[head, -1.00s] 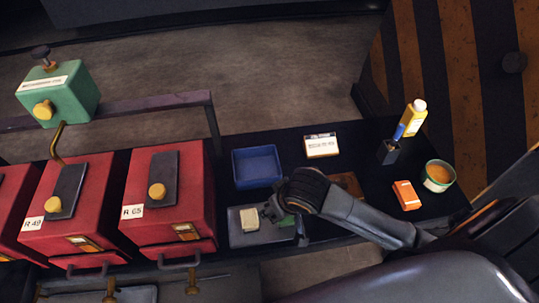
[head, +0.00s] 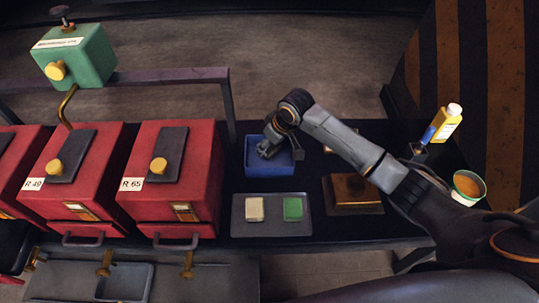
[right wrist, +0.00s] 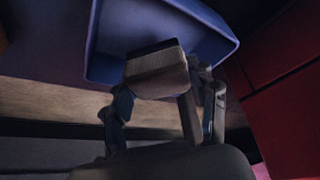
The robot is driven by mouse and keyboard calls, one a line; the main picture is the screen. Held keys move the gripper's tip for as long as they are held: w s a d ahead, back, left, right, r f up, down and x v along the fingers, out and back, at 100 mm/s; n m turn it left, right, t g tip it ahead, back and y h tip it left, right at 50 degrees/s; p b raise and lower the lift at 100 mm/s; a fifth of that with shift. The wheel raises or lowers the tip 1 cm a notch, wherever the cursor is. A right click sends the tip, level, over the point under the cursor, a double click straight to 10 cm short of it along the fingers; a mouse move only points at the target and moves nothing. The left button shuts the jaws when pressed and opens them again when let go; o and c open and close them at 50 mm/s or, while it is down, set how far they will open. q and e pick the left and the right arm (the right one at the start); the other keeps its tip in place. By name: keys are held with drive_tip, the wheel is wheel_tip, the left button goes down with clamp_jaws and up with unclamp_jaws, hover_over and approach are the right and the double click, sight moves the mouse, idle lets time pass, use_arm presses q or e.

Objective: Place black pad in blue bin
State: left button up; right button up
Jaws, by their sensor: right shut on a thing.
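The blue bin (head: 270,171) stands on the dark bench behind the grey tray. My right gripper (head: 268,149) reaches down over the bin, its fingers within the bin's outline. In the right wrist view, my right gripper (right wrist: 160,85) is shut on a block with a dark top edge and a grey-brown face, the black pad (right wrist: 158,70). The blue bin (right wrist: 215,35) is right behind the pad there. I cannot tell whether the pad touches the bin's floor. In the head view the pad is hidden by the gripper. My left gripper is not in view.
The grey tray (head: 272,229) holds a cream pad (head: 254,209) and a green pad (head: 292,209). Red boxes (head: 170,195) stand to the left. A brown block (head: 352,190), a yellow bottle (head: 446,122) and an orange-filled tub (head: 467,187) are to the right.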

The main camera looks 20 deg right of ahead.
sight(270, 152)
drive_tip(key=shift+f, duration=2.3)
drive_tip(key=shift+f, duration=0.1)
drive_tip(key=o, duration=1.3)
drive_tip(key=shift+c, duration=0.2)
drive_tip(key=shift+s+d+r, duration=0.1)
drive_tip(key=shift+r, duration=0.35)
drive_tip(key=p+v, duration=0.1)
drive_tip(key=v, duration=1)
drive_tip(key=shift+s+r, duration=0.1)
